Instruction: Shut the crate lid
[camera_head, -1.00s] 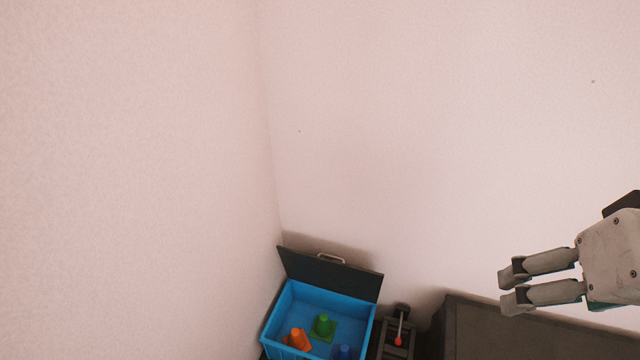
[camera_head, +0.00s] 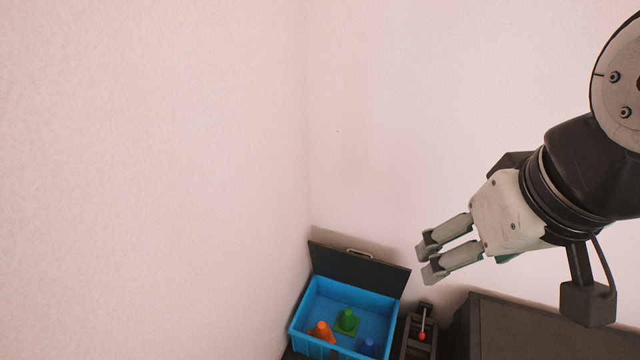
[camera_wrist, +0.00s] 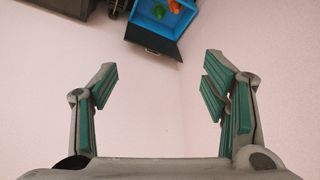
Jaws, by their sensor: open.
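A blue crate (camera_head: 297,322) stands at the bottom of the head view, in the corner of the walls. Its dark lid (camera_head: 355,267) stands open, tilted up at the back edge, with a pale handle (camera_head: 360,253) on its top edge. In the wrist view the crate (camera_wrist: 182,23) and the lid (camera_wrist: 150,40) show at the top, beyond the fingers. My gripper (camera_head: 425,262) is to the right of the lid in the head view, apart from it. It is open and empty; the wrist view shows its green-padded fingers (camera_wrist: 160,88) spread wide.
An orange cone (camera_head: 321,331), a green cone (camera_head: 347,320) and a blue piece (camera_head: 367,346) are inside the crate. A dark device with a red-tipped lever (camera_head: 422,336) stands right of the crate. A dark cabinet (camera_head: 530,330) is farther right. Pale walls close off the left and back.

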